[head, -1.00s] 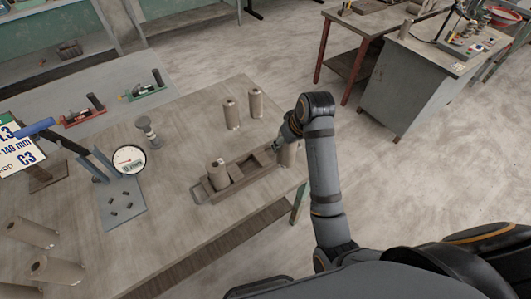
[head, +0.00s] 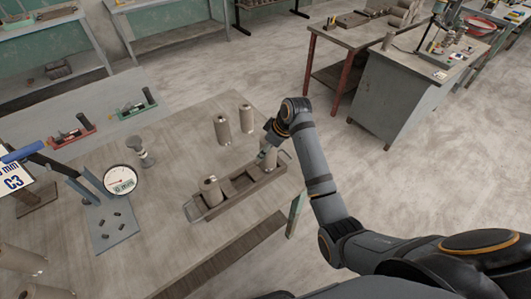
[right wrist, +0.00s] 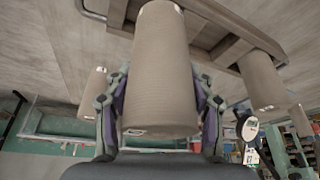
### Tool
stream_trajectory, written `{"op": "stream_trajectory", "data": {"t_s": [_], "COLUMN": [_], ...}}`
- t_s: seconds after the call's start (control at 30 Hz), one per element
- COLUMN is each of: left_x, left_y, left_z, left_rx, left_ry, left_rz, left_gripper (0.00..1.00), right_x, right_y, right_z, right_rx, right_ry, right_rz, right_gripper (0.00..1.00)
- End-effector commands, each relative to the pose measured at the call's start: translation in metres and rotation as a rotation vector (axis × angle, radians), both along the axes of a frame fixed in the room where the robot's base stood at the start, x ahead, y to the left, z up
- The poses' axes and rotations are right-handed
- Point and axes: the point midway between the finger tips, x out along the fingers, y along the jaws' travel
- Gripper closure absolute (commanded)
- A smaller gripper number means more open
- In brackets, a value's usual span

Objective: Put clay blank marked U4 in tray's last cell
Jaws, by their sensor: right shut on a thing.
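The long wooden tray (head: 232,205) lies on the table, with a clay blank (head: 211,192) standing in its left end cell. My right gripper (head: 267,153) is at the tray's right end. It is shut on an upright clay blank (right wrist: 160,70), which fills the middle of the right wrist view; in the head view this blank (head: 269,160) is partly hidden by the gripper. Its small white tags are unreadable, so I cannot tell whether it is U4. I cannot tell whether its base is inside the end cell. The left gripper is out of view.
Two upright clay blanks (head: 222,130) (head: 246,118) stand behind the tray. A dial gauge (head: 120,180) on a grey stand and a small pedestal (head: 144,152) are to the left. More blanks (head: 20,260) are at the lower left. Table in front of the tray is clear.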

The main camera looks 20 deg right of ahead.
Motion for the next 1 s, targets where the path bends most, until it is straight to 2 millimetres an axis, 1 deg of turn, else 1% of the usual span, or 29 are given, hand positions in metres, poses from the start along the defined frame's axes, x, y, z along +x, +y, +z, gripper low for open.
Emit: {"op": "stream_trajectory", "data": {"t_s": [0.03,0.1,0.2,0.37,0.43,0.5,0.6,0.9,0.93,1.0], "left_x": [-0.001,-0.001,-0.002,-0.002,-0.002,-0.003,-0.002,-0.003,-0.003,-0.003], "left_y": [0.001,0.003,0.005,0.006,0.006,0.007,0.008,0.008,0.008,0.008], "left_z": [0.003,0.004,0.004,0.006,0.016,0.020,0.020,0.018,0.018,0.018], "left_rx": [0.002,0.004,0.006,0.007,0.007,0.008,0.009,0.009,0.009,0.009], "left_ry": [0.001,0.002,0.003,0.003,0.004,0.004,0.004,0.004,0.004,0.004], "left_rz": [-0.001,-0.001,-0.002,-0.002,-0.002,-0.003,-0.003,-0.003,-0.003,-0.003], "left_gripper": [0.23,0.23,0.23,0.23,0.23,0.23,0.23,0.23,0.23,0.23], "right_x": [0.007,0.013,0.016,0.021,0.019,0.019,0.020,0.020,0.019,0.019], "right_y": [0.000,-0.001,-0.001,-0.001,-0.001,-0.001,-0.001,-0.001,-0.001,-0.001], "right_z": [-0.004,-0.011,-0.016,-0.023,-0.032,-0.042,-0.051,-0.055,-0.056,-0.056], "right_rx": [0.000,0.000,0.000,0.000,0.000,0.000,0.000,0.000,-0.001,-0.001], "right_ry": [-0.001,-0.003,-0.004,-0.003,0.001,0.000,-0.004,-0.004,-0.001,-0.001], "right_rz": [0.000,-0.001,0.000,0.000,-0.001,-0.001,0.000,0.000,0.000,0.000], "right_gripper": [1.00,1.00,1.00,1.00,1.00,1.00,1.00,1.00,0.44,0.34]}}
